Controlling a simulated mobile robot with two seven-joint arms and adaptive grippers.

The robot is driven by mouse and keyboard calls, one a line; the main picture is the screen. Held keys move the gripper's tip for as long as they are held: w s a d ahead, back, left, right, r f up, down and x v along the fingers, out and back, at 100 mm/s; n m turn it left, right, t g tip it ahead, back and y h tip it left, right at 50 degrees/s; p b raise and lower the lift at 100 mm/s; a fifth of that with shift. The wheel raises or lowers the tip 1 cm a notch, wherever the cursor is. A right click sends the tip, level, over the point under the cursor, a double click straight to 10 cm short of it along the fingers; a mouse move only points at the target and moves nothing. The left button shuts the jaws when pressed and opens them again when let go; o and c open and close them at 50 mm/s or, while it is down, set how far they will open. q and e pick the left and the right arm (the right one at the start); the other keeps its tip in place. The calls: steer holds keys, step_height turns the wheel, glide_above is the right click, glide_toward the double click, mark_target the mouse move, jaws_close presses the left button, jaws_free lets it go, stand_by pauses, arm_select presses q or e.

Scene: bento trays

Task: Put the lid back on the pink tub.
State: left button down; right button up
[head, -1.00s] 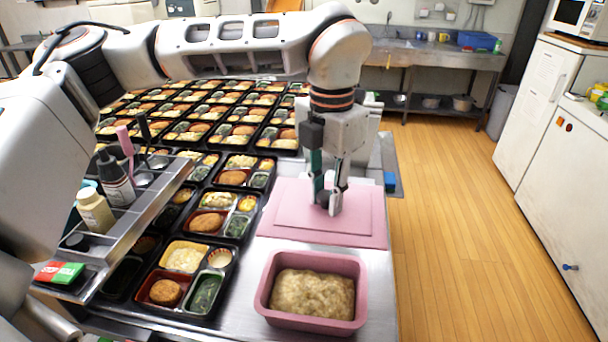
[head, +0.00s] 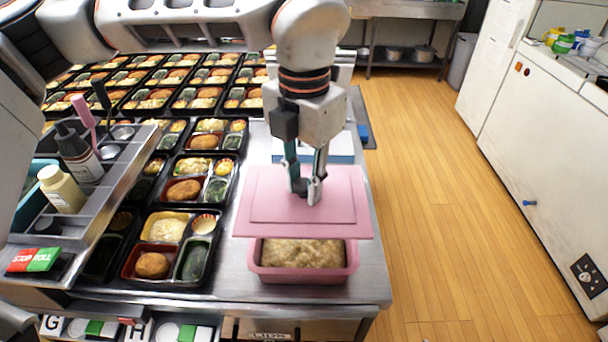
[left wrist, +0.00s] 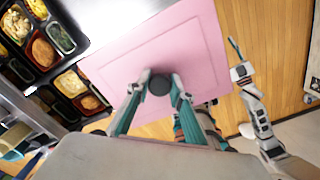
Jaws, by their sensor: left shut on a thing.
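The pink tub (head: 303,275) stands near the front of the steel counter, filled with a pale, lumpy food (head: 302,252). The flat pink lid (head: 343,209) is level above it, covering its back part in the head view, with the front of the tub still showing below. My left gripper (head: 307,192) is shut on the lid's dark round knob, which shows between its fingers in the left wrist view (left wrist: 159,85). What seems to be my right gripper (left wrist: 237,60) shows at the right of the left wrist view, away from the lid; its fingers are unclear.
Black bento trays (head: 172,281) with food fill the counter left of the tub. A grey rack with bottles (head: 62,190) and a red-green button box (head: 35,260) stands further left. A blue-edged white thing (head: 345,147) lies behind the lid. Open floor lies to the right.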

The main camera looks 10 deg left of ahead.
arm_select(q)
step_height(320, 180, down, 10)
steer(key=b, duration=0.5)
steer(key=shift+f, duration=0.2)
stand_by(0.5)
stand_by(0.4)
steer(key=shift+f, duration=0.15)
stand_by(0.4)
